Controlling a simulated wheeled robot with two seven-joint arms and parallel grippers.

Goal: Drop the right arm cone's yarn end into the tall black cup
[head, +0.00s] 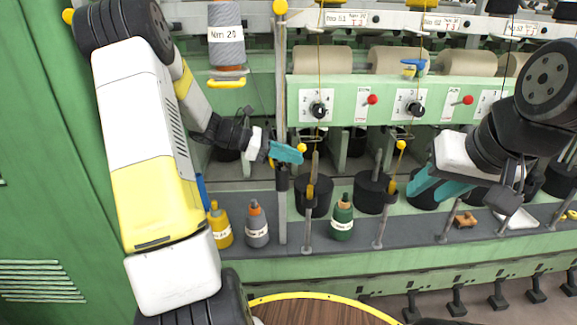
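Several black cup-like cylinders stand along the machine's lower shelf, one below my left gripper (313,197) and another to its right (372,194). I cannot tell which is the tall black cup. A grey cone labelled Nm 20 (226,20) hangs at the upper left. I cannot tell which cone the task means. Thin brownish yarn (319,60) runs down the machine's front; no loose yarn end is clear. My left gripper (288,153) is beside an upright post, its teal fingers seen side-on. My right gripper (438,191) has its teal fingers apart, in front of a black cylinder.
Yellow (220,228), grey (257,226) and green (342,219) bobbins stand on the dark ledge. An orange-brown piece (465,220) and a white item (517,219) lie further right. Upright posts (283,215) rise before the cylinders. A round wooden top (318,312) is at the bottom.

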